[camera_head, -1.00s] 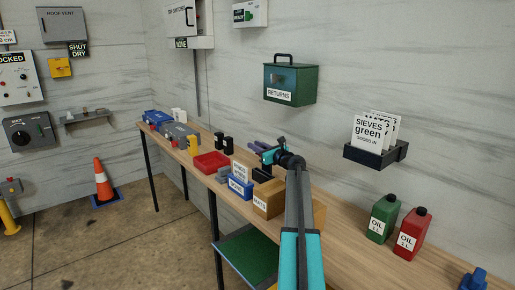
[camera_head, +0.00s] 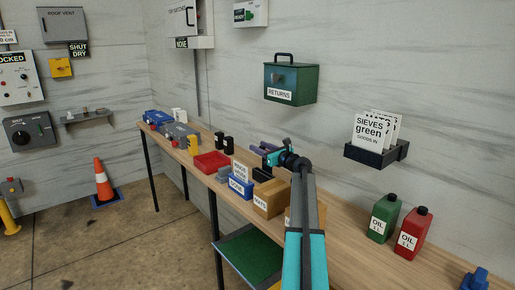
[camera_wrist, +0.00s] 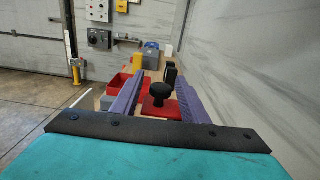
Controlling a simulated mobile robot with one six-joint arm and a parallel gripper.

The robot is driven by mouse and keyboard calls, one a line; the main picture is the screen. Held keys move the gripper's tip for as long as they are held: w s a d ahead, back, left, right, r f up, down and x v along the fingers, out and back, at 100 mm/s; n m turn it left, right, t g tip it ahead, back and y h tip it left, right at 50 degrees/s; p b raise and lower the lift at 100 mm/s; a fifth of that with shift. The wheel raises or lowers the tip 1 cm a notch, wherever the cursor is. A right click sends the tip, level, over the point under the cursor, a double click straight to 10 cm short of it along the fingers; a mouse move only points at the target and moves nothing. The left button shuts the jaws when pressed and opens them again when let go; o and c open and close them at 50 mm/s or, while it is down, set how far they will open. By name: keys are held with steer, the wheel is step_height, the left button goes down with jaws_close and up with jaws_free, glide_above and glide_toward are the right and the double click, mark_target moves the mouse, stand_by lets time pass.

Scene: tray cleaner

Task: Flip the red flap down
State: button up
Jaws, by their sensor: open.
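In the wrist view a red piece (camera_wrist: 158,113) with a black round knob (camera_wrist: 161,92) standing on it lies between and below my fingers; it looks like the red flap. I cannot tell how far it is tilted, and I cannot make it out in the head view, where my arm and gripper are close by. My gripper (camera_wrist: 155,98) has two purple fingers, spread apart with nothing held between them. In the head view my gripper (camera_head: 258,148) is over the workbench, pointing to its far end.
A red tray (camera_head: 212,163), a blue box (camera_head: 240,188), a cardboard box (camera_head: 268,202) and black canisters (camera_head: 228,142) stand on the wooden bench (camera_head: 340,238). A green returns box (camera_head: 290,82) and a card holder (camera_head: 375,155) hang on the wall. Oil cans (camera_head: 384,222) stand at right.

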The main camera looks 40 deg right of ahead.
steer(key=s+b, duration=0.1)
steer(key=s, duration=1)
steer(key=shift+a+b, duration=0.4)
